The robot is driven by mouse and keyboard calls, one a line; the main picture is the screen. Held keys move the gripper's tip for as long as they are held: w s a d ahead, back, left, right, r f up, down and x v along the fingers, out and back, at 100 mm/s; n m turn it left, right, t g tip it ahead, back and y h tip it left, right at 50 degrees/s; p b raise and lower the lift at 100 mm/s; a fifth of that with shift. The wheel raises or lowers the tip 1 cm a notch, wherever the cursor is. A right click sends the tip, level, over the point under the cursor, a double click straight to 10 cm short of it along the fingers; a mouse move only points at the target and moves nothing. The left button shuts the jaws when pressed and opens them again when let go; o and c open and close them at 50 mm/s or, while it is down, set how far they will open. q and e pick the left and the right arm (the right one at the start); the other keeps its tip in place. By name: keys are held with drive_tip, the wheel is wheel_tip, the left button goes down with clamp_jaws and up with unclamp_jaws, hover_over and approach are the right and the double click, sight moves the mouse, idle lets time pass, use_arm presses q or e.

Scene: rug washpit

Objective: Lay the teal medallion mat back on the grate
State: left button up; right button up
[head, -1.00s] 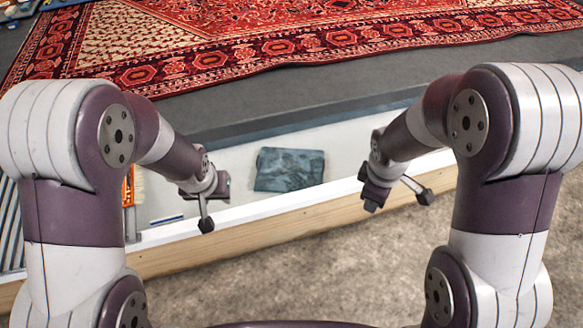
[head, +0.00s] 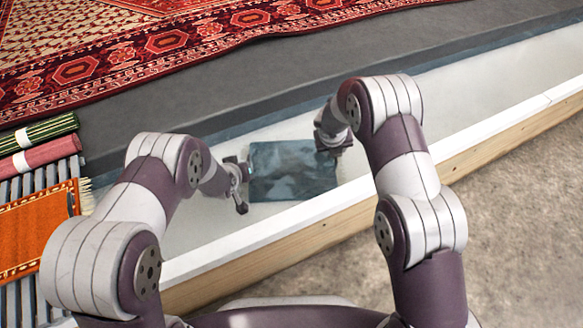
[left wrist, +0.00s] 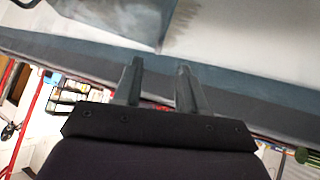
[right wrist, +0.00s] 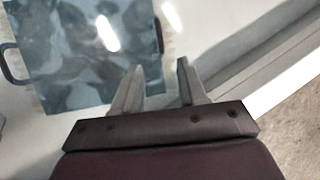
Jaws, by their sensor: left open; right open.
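A blue-teal, mottled, glossy rectangular piece, which I take for the teal medallion mat (head: 292,172), lies flat in the white trough. In the right wrist view the mat (right wrist: 85,45) shows pale fringe and dark loops at its sides. My left gripper (head: 241,200) is open beside its left edge. My right gripper (head: 327,148) is open by its right edge, partly hidden by its arm. Both wrist views show nothing between the fingers. The grey slatted grate (head: 66,172) is at the far left.
An orange mat (head: 40,228) lies on the grate, with rolled pink (head: 38,160) and green (head: 40,132) rugs behind. A white rim with a wooden side (head: 270,250) runs along the trough's near edge. The trough right of the mat is clear. A large red rug (head: 100,60) lies beyond.

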sight(336, 159)
use_arm(q)
drive_tip(key=x, duration=1.2)
use_arm(e)
drive_tip(key=x, duration=1.2)
use_arm(q)
clamp_jaws()
use_arm(e)
clamp_jaws()
